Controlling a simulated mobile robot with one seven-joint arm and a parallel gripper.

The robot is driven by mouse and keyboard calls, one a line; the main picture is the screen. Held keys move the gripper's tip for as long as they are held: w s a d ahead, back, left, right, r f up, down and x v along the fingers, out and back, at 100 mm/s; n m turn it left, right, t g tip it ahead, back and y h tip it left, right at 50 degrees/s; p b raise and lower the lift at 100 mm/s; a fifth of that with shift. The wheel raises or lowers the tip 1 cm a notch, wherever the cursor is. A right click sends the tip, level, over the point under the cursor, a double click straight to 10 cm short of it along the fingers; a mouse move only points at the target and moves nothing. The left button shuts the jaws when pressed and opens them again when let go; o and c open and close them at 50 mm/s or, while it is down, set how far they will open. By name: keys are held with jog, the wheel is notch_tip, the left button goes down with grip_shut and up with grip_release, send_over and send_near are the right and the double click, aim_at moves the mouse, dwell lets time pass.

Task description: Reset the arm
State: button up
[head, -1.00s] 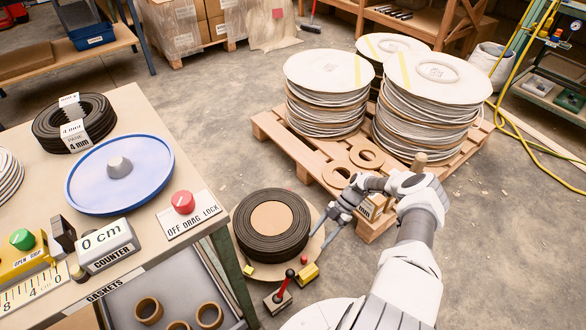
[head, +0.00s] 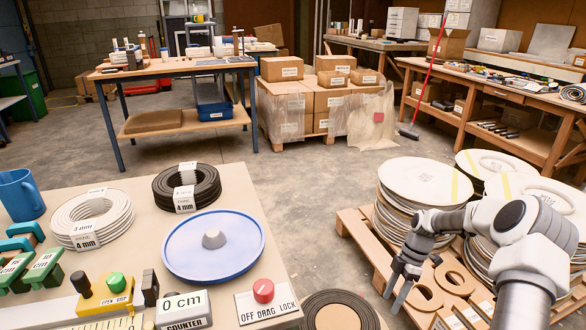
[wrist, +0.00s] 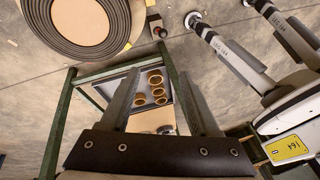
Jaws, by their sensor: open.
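My gripper (head: 394,298) hangs from my raised, bent arm at the right of the head view, in front of the pallet of flat coils. Its jaws are apart with nothing between them. In the wrist view its two fingers (wrist: 160,76) point away from the camera and stand apart. Beyond them lies a grey tray (wrist: 126,84) with several brown rings in it, under the bench. The gripper touches nothing that I can see.
A bench (head: 232,185) at the left holds a blue turntable (head: 190,255), coils, a counter box (head: 184,309) and a red knob (head: 263,290). A dark coil (head: 340,314) is on the floor side. The pallet (head: 352,222) carries several stacks. Open floor (head: 310,190) lies behind.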

jog(key=s+a+r+m+t+h, duration=0.1)
jog(key=s+a+r+m, duration=0.15)
jog(key=r, duration=0.65)
jog(key=s+a+r+m+t+h, duration=0.1)
jog(key=s+a+r+m+h, duration=0.15)
jog(key=r, duration=0.65)
jog(key=s+a+r+m+t+h, duration=0.1)
jog(key=s+a+r+m, duration=0.15)
jog(key=r, duration=0.55)
jog(key=s+a+r+m+t, duration=0.2)
jog(key=s+r+m, duration=0.1)
jog(key=s, duration=0.3)
jog(key=s+a+r+m+t, duration=0.1)
jog(key=s+r+m, duration=0.1)
jog(key=s+m, duration=0.2)
jog(key=s+a+r+m+t+y, duration=0.1)
jog(key=s+a+r+m+t, duration=0.1)
jog(key=s, duration=0.6)
jog(key=shift+s+a+r+m+t, duration=0.25)
jog(key=shift+a+r+m+t, duration=0.1)
jog(key=shift+r+m, duration=0.5)
